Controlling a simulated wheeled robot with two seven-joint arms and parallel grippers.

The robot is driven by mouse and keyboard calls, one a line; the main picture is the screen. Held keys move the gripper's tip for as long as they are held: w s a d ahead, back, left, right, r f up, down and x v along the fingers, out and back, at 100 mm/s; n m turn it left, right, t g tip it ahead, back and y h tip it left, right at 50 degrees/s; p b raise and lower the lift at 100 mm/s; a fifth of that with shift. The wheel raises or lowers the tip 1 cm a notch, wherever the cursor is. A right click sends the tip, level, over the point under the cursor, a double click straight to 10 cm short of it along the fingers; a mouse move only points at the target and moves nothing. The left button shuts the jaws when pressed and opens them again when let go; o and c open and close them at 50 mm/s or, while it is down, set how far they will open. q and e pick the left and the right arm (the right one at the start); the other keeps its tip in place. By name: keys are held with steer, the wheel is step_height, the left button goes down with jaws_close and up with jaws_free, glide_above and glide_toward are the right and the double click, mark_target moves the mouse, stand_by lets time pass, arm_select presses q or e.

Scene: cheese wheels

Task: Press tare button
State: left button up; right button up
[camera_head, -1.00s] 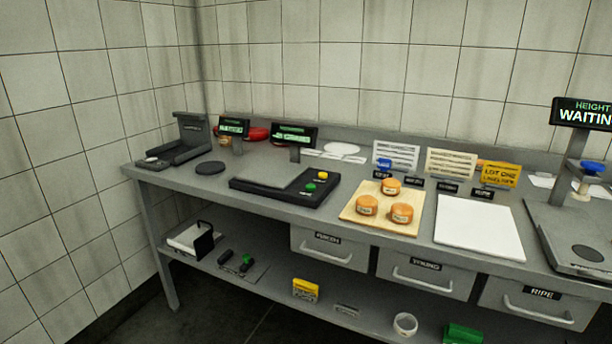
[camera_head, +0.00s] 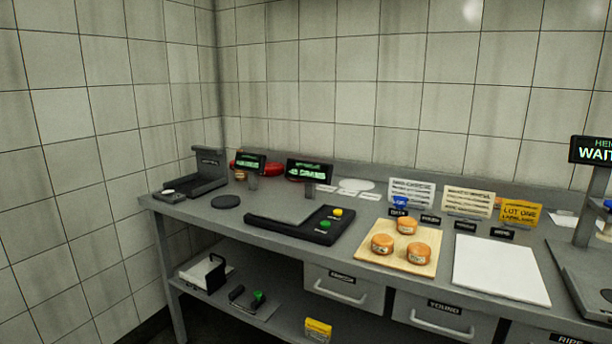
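A black scale (camera_head: 285,226) with a flat grey plate stands on the grey bench. At its right end are a yellow button (camera_head: 337,212) and a green button (camera_head: 325,224); their labels are too small to read, so I cannot tell which is tare. The scale's dark display (camera_head: 309,170) on a post behind it shows green text with a number I cannot read surely. The plate looks empty. Neither of my grippers shows in this view.
Several orange cheese wheels (camera_head: 382,244) sit on a wooden board (camera_head: 396,261) right of the scale. A white board (camera_head: 500,268) lies further right. A black disc (camera_head: 226,201) and a second display (camera_head: 250,162) are at the left. Drawers (camera_head: 343,286) hang below the bench.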

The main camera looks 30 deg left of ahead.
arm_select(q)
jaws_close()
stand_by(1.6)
